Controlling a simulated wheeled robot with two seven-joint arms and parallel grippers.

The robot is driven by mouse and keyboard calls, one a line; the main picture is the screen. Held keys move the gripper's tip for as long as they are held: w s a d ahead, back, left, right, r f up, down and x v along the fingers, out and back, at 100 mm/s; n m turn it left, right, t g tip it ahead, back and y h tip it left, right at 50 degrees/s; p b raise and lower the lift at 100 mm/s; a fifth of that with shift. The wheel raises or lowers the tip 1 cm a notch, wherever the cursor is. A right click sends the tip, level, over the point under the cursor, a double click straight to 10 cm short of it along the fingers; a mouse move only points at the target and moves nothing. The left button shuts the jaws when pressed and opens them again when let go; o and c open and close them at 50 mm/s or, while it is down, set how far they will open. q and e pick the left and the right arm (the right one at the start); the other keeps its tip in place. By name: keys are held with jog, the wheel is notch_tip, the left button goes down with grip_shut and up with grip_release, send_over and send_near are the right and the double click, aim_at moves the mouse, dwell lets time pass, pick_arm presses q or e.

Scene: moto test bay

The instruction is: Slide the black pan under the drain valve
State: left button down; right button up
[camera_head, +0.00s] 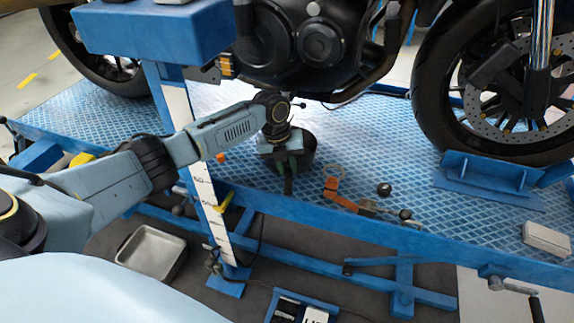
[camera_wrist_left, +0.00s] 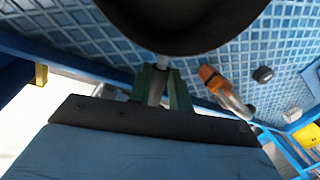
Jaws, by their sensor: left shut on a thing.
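The black pan (camera_head: 308,152) rests on the blue checkered lift platform (camera_head: 390,160), below the motorcycle's engine (camera_head: 290,40) and near the platform's front edge. My left gripper (camera_head: 287,177) is at the pan's near side. It hides part of the pan in the head view. In the left wrist view the pan (camera_wrist_left: 185,28) fills the top middle. The green fingers of my left gripper (camera_wrist_left: 160,88) are shut on a pale part, probably its handle, at the near rim. I cannot clearly make out the drain valve under the engine. My right gripper is not in view.
An orange-handled tool (camera_head: 340,196) lies right of the pan, with small dark round parts (camera_head: 384,189) near it. A blue post (camera_head: 190,130) stands left of my gripper. The front wheel (camera_head: 500,90) is at the right. A metal tray (camera_head: 152,251) lies on the floor.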

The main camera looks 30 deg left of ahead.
pick_arm(q)
jog(key=shift+f, duration=0.4)
jog(key=c, duration=1.2)
grip_release()
